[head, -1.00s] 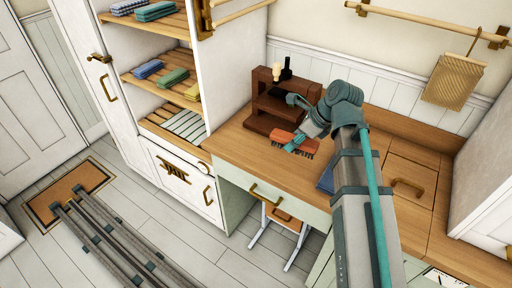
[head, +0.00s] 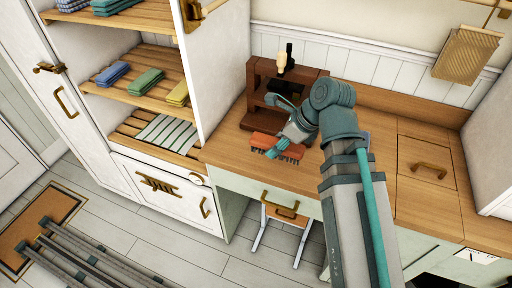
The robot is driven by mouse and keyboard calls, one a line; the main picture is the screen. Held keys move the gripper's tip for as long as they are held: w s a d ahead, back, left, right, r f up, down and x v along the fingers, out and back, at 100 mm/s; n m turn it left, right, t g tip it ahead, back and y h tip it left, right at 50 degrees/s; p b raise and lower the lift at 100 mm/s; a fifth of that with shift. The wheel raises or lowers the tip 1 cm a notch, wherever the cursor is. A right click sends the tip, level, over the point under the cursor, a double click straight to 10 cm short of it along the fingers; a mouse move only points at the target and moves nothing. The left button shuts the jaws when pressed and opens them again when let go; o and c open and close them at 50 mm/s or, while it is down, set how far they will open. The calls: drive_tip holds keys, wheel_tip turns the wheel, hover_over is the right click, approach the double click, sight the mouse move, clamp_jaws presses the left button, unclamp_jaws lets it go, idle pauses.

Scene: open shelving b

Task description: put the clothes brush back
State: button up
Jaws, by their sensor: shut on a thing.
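The clothes brush (head: 265,148) has an orange-red back and dark bristles on its lower right side. It is at the wooden counter (head: 230,155), near the front edge. My gripper (head: 273,152) is shut on the brush, reaching it from the upper right. The fingers partly hide the brush. I cannot tell whether the bristles touch the counter. A dark brown wooden stand (head: 256,100) with shelves is just behind the brush. A cream-handled item (head: 282,62) and a black item (head: 289,55) stand at its top.
Open shelves (head: 150,62) with folded cloths (head: 143,80) are at the left, beside a white side panel. My arm covers the counter's middle. A woven piece (head: 466,55) hangs from the wall rail.

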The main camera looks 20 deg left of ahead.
drive_tip(key=w+a+f, duration=0.3)
drive_tip(key=w+a+f+p, duration=0.1)
drive_tip(key=w+a+f, duration=0.2)
drive_tip(key=a+f, duration=0.1)
drive_tip(key=shift+w+a+f+p, duration=0.1)
drive_tip(key=shift+w+a+p, duration=0.1)
drive_tip(key=shift+w+p, duration=0.15)
drive_tip(key=shift+w+a+f, duration=0.4)
drive_tip(key=shift+a+f, duration=0.05)
drive_tip(key=shift+f, duration=1.75)
drive_tip(key=shift+f, duration=0.15)
drive_tip(key=o, duration=1)
drive_tip(key=b+v, duration=0.1)
drive_tip(key=v, duration=1.1)
